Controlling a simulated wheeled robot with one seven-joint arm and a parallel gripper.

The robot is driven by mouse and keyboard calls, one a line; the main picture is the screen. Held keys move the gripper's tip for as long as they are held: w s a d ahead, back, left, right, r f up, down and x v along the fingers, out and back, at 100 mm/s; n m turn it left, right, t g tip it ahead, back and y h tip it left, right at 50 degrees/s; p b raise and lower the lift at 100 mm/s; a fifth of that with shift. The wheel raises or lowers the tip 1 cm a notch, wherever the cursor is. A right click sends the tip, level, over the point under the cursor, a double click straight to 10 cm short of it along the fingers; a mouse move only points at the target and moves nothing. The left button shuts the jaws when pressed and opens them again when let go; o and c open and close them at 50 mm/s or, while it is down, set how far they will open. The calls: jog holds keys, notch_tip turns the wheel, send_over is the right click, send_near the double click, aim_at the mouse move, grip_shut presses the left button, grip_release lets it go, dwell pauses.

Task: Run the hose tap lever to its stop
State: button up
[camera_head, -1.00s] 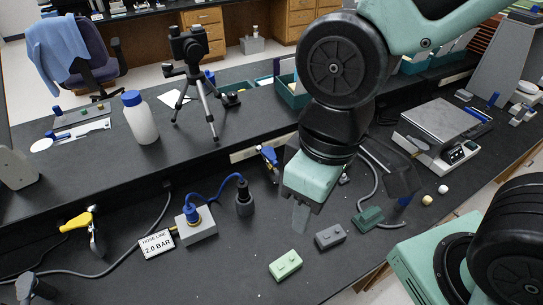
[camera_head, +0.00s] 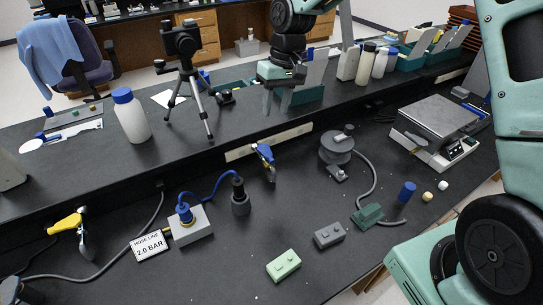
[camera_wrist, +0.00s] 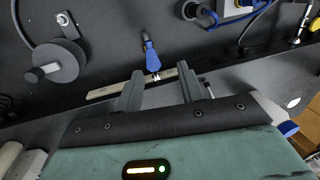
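A tap with a blue lever (camera_head: 264,153) stands at the foot of the raised shelf's front, near the middle of the head view. Its blue lever also shows in the wrist view (camera_wrist: 151,57), just beyond and between my fingers. A second tap with a yellow lever (camera_head: 66,224) is at the left. A sign reading "HOSE LINE 2.0 BAR" (camera_head: 150,246) stands beside a grey box (camera_head: 190,228) with a blue hose. My gripper (camera_head: 278,104) is above the raised shelf, behind the blue-lever tap. Its fingers (camera_wrist: 158,76) are apart and empty, not visibly touching the lever.
A dark cylinder (camera_head: 240,200) at the hose's end stands left of the blue-lever tap. A grey round device (camera_head: 337,150) is to its right. A tripod (camera_head: 188,85) and white bottle (camera_head: 131,118) stand on the shelf. Green (camera_head: 284,265) and grey (camera_head: 329,236) blocks lie in front.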

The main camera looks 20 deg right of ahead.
jog(key=w+d+f, duration=0.2)
jog(key=w+d, duration=0.1)
jog(key=p, duration=0.3)
send_near(271, 157)
jog(key=shift+m, duration=0.4)
jog(key=f, duration=0.2)
jog(key=a+f, duration=0.1)
jog(key=f, duration=0.5)
jog(key=shift+s+a+f, duration=0.1)
jog(key=shift+a+f, duration=0.05)
jog(key=shift+a, duration=0.1)
grip_shut()
